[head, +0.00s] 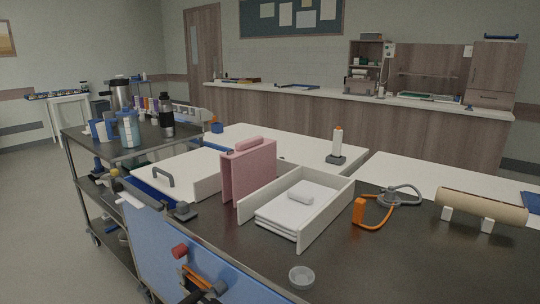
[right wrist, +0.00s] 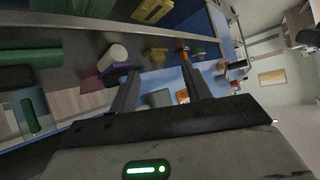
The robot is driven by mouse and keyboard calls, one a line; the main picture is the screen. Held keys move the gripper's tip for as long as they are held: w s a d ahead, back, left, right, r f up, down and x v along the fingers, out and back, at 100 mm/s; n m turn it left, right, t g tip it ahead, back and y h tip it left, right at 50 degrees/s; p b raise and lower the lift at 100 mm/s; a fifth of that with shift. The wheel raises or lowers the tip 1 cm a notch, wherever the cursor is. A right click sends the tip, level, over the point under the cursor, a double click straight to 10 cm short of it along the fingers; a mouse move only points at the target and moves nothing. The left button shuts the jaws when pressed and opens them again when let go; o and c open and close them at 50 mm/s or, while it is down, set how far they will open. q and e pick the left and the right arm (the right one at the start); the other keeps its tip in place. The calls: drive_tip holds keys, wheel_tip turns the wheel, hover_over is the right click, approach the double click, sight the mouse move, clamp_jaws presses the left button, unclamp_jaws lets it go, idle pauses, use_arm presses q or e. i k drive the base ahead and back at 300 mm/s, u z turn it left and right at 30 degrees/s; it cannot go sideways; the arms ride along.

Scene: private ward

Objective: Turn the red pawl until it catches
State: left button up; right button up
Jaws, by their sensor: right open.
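A red knob-like piece (head: 180,251), which looks like the red pawl, sits on the upright blue panel (head: 155,245) at the lower left of the head view. Orange bars (head: 194,277) and a grey block (head: 219,287) are just below and right of it. My right gripper (right wrist: 157,66) is open and looks empty in the right wrist view, its two dark fingers apart. A blue surface and small orange parts (right wrist: 183,97) show beyond the fingers. I cannot make out the pawl for sure in that view. My left gripper is not in view.
A metal cart (head: 72,150) stands at left. Bare tabletop lies at the front right.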

sight(181, 251)
drive_tip(key=k, duration=0.5)
drive_tip(key=u, duration=1.6)
drive_tip(key=i, duration=1.15)
drive_tip(key=z, duration=2.2)
